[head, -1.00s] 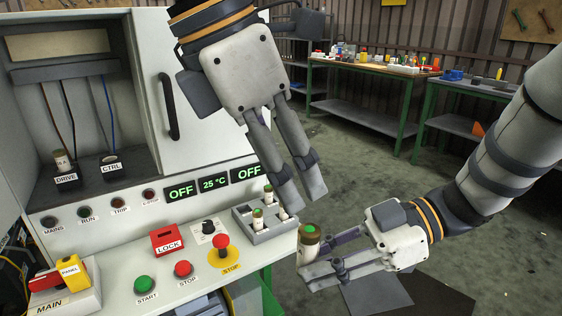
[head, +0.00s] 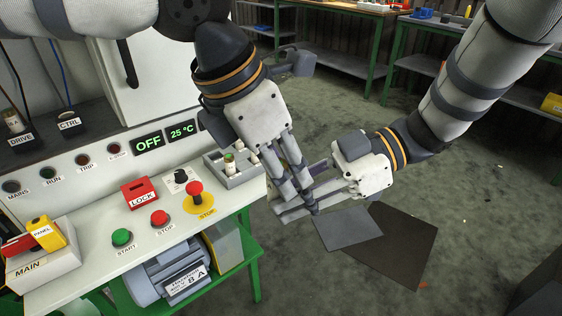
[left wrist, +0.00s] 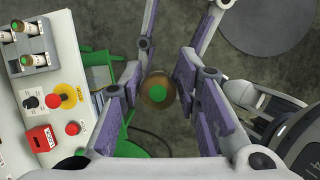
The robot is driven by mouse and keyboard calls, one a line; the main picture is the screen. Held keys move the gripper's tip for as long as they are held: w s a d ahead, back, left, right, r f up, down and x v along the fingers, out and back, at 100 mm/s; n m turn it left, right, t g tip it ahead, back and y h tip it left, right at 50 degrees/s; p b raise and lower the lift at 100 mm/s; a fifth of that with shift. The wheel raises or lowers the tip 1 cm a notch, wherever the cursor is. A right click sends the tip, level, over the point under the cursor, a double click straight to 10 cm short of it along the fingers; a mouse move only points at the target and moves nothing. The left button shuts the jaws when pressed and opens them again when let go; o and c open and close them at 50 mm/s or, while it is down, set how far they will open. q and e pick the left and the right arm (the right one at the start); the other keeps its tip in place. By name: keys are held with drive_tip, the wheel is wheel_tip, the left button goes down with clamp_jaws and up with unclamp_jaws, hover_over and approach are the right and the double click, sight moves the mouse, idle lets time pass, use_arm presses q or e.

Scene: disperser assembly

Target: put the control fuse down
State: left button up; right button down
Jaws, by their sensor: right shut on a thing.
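The control fuse (left wrist: 158,91), a brown cylinder with a green top, stands between gripper fingers in the left wrist view. My right gripper (head: 281,192) is shut on it; its fingers come in from the top of the left wrist view. My left gripper (head: 303,197) is open, its padded fingers on both sides of the fuse with gaps showing. In the head view the left fingers cross in front of the right ones and hide the fuse. Both grippers are in the air, off the front right corner of the console.
A grey fuse holder (head: 238,181) with green-topped fuses sits at the console's right end, close to the grippers. The CTRL (head: 69,123) and DRIVE (head: 21,139) sockets are at the left. A red LOCK box (head: 140,195) and buttons stand on the console. Grey mats (head: 348,228) lie on the floor below.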

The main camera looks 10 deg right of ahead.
use_arm(q)
clamp_jaws()
use_arm(e)
drive_tip(key=c, duration=1.3)
unclamp_jaws()
